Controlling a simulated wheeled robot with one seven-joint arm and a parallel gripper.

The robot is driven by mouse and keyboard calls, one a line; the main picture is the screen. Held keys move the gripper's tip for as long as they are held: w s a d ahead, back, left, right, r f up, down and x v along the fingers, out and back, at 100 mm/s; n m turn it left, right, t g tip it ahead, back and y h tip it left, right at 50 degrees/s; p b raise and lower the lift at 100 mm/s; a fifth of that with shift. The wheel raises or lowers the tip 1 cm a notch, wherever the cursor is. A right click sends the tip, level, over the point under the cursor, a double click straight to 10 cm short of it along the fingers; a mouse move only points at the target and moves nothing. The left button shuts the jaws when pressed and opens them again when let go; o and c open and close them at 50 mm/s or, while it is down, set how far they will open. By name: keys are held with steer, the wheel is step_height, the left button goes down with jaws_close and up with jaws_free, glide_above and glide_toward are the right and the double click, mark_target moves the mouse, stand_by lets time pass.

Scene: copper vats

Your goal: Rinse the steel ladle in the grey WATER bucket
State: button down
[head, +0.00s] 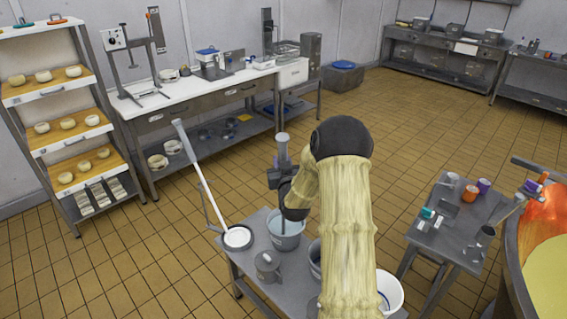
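A grey bucket (287,243) with bluish water stands on the low grey table in front of me. My gripper (284,190) is above this bucket, partly hidden by my own arm. A thin dark rod runs down beneath it into the bucket's mouth; I cannot tell whether this is the steel ladle. The fingers are too small and covered to show whether they are open or shut. A long-handled tool (206,181) with a round pale end leans at the bucket's left. No lettering on the bucket is readable.
A lidded grey jug (267,266) stands left of the bucket; a white bucket (391,291) is at the right, partly behind my arm. A small side table (433,243) holds cups and a dark vessel. A copper vat (520,270) stands far right. Tiled floor behind is clear.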

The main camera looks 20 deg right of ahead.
steer(key=shift+d, duration=0.1)
steer(key=shift+s+d+b, duration=0.4)
steer(key=shift+s+d, duration=0.05)
steer(key=shift+d, duration=0.4)
steer(key=shift+w+a+b, duration=0.25)
steer(key=shift+a, duration=0.25)
steer(key=shift+w+a+b, duration=0.2)
steer(key=shift+a+b, duration=0.05)
steer(key=shift+a, duration=0.2)
steer(key=shift+s+d+b, duration=0.2)
steer(key=shift+s+d, duration=0.05)
steer(key=shift+d, duration=0.25)
steer(key=shift+s+d+b, duration=0.2)
steer(key=shift+d, duration=0.25)
steer(key=shift+a, duration=0.1)
